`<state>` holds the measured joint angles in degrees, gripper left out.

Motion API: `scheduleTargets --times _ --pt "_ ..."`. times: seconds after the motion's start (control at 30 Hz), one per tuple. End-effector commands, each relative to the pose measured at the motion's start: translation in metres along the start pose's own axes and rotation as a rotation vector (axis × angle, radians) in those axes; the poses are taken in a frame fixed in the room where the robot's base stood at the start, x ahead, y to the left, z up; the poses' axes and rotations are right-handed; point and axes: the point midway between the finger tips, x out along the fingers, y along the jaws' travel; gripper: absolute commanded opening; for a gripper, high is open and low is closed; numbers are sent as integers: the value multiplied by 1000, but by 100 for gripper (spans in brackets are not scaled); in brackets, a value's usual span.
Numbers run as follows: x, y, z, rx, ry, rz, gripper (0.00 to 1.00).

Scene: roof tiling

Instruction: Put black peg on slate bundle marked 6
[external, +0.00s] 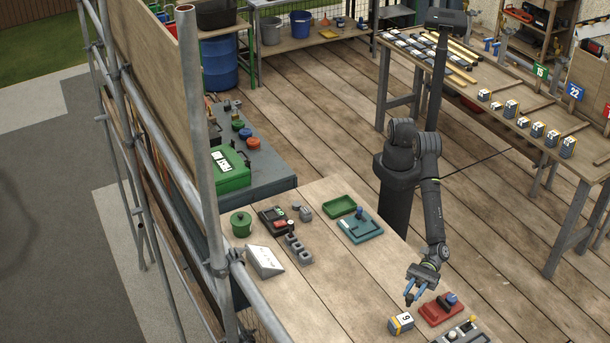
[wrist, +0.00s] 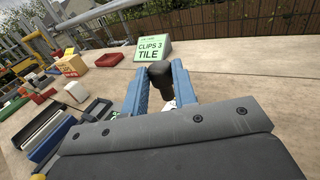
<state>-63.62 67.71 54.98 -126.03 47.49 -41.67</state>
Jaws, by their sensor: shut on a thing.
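The black peg (wrist: 160,75) stands between the two blue fingers of my gripper (wrist: 158,82) in the wrist view. My gripper is shut on it. In the external view, my gripper (external: 413,292) is low over the near right part of the wooden table, with the dark peg (external: 408,299) at its fingertips. The slate bundle (external: 401,323), a small block with a white top and yellow bands, sits just below the gripper in the picture. Its top shows a digit, 6 or 9 from this angle. The peg appears above the bundle and apart from it.
A red tray with a blue knob (external: 440,310) lies close to the right of the gripper. A grey switch unit (external: 468,332) is at the near edge. A teal tray (external: 360,227) and a white sloped card (external: 264,261) stand farther back. The table's middle is clear.

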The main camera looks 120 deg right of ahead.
Motion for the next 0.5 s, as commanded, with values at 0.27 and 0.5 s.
scheduleTargets --times 0.27,0.5 --pt "1 12 -15 0 1 -1 1" --pt "0 11 -47 -1 1 -1 1"
